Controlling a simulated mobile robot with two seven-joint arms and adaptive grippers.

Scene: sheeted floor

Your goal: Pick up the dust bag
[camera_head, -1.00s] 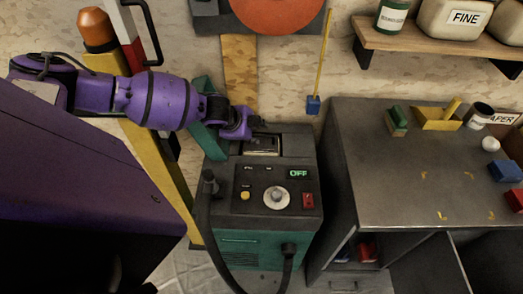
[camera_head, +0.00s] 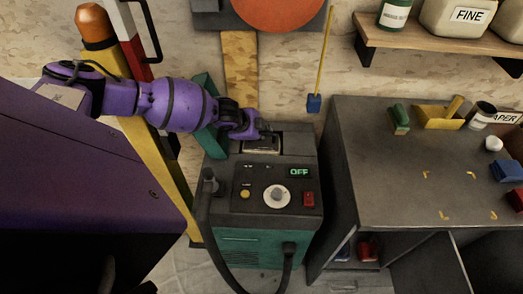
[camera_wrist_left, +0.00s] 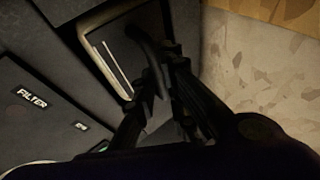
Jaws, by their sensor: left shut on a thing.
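The dark extractor box (camera_head: 240,215) with a green lower front stands on the floor and shows "OFF". A beige-rimmed dark piece (camera_head: 262,147) is set in its top; it also shows in the left wrist view (camera_wrist_left: 112,78). I cannot tell whether this is the dust bag or part of its bay. My left gripper (camera_head: 262,135) is over the back of that piece. In the left wrist view its fingers (camera_wrist_left: 168,62) are closed on a curved dark handle (camera_wrist_left: 142,40) at the piece's edge. My right gripper is not in view.
A dark hose (camera_head: 203,230) loops in front of the box. A grey workbench (camera_head: 425,175) with small tools stands close on the right. A yellow post (camera_head: 150,145) is at the left, and the wall is close behind.

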